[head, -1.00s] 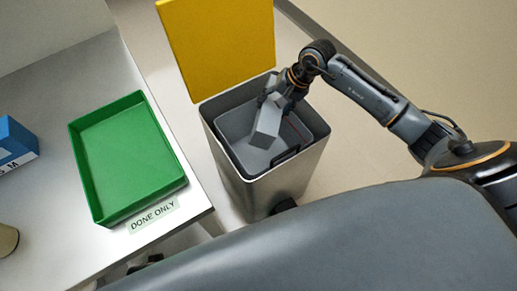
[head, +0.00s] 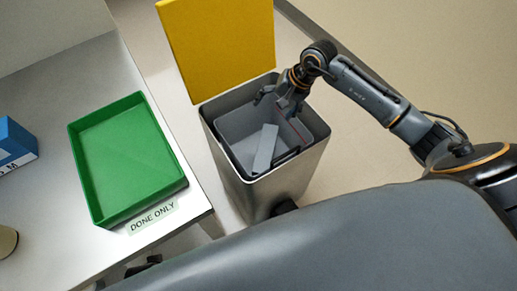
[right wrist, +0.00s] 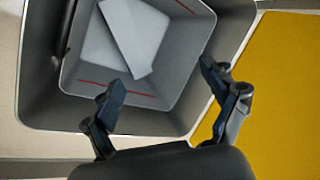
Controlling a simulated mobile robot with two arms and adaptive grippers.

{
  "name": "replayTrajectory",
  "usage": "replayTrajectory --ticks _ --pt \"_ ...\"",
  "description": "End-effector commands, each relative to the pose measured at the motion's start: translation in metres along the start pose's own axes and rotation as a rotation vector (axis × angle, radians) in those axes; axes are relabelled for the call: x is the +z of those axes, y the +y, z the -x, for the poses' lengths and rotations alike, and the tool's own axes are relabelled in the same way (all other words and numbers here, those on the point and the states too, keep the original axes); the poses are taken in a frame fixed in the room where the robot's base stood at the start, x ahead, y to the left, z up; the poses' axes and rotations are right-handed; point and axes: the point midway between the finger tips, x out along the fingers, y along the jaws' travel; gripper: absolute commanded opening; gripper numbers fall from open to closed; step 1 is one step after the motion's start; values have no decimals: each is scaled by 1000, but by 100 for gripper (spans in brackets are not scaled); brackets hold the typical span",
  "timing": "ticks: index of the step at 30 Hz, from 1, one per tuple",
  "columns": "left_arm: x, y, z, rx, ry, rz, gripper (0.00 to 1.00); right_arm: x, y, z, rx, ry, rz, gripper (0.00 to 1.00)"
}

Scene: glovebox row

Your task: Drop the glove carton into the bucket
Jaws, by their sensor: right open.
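The glove carton (head: 265,149), a plain pale grey-white box, lies tilted inside the grey bucket (head: 237,124), which sits in a metal bin. In the right wrist view the carton (right wrist: 133,36) rests within the bucket (right wrist: 182,75), apart from my fingers. My right gripper (head: 271,99) is over the bin's far side, above the bucket. Its two fingers are spread and empty in the right wrist view (right wrist: 163,80). My left gripper is not in view.
The metal bin (head: 245,198) has its yellow lid (head: 218,48) standing open behind it. Left of it, a table holds an empty green tray (head: 130,165), a "DONE ONLY" label (head: 152,217) and a blue box (head: 14,140) at the left edge.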

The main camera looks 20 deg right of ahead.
Motion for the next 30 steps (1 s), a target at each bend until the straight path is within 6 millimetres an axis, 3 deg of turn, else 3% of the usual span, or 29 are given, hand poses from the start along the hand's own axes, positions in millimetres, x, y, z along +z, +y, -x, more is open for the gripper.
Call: replayTrajectory --ticks 15,21,30 --pt "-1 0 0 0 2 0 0 -1 0 98 0 4 2 86" --pt "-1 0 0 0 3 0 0 0 0 113 0 1 0 86" --pt "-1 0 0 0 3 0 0 0 0 114 -1 1 0 86"
